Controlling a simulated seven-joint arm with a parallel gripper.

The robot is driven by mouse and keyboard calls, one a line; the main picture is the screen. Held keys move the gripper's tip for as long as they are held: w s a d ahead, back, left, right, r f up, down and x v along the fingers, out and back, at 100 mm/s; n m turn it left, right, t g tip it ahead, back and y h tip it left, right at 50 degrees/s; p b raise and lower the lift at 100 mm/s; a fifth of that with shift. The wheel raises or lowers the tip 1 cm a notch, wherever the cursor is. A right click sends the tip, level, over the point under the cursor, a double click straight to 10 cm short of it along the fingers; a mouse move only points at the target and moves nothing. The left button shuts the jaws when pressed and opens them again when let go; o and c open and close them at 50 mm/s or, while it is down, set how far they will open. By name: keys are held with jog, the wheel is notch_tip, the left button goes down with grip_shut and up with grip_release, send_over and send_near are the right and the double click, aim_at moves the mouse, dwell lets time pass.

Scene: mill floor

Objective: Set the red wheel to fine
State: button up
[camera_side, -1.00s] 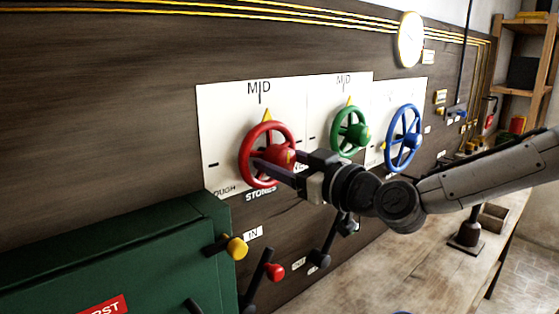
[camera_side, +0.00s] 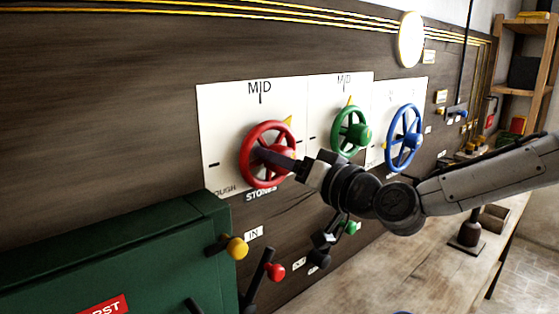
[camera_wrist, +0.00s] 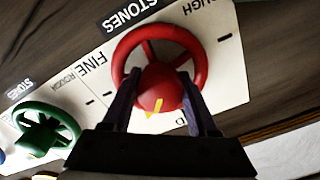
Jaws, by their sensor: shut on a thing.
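The red wheel (camera_side: 252,137) is mounted on a white STONES plate on the dark wooden wall. It also shows in the wrist view (camera_wrist: 200,62). Its yellow pointer (camera_side: 288,121) is at the wheel's upper right, between the MID mark at the top and the right side. My gripper (camera_side: 266,154) reaches in from the right and is shut on the wheel's hub. In the wrist view my gripper (camera_wrist: 158,84) has one finger on each side of the red hub (camera_wrist: 158,86). The FINE label (camera_wrist: 92,65) shows left of the wheel there; my gripper hides it in the side view.
A green wheel (camera_side: 339,133) and a blue wheel (camera_side: 390,133) stand to the right on their own plates. Levers with yellow (camera_side: 237,248), red (camera_side: 275,271) and green knobs are below. A green cabinet (camera_side: 130,240) juts out at lower left.

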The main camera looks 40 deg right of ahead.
jog(key=m, duration=0.5)
jog(key=shift+a+m, duration=0.1)
jog(key=shift+m, duration=0.2)
jog(key=shift+r+m, duration=0.1)
jog(key=shift+m, duration=2)
jog(key=o, duration=1.4)
jog(key=shift+c, duration=0.2)
jog(key=s, duration=1.4)
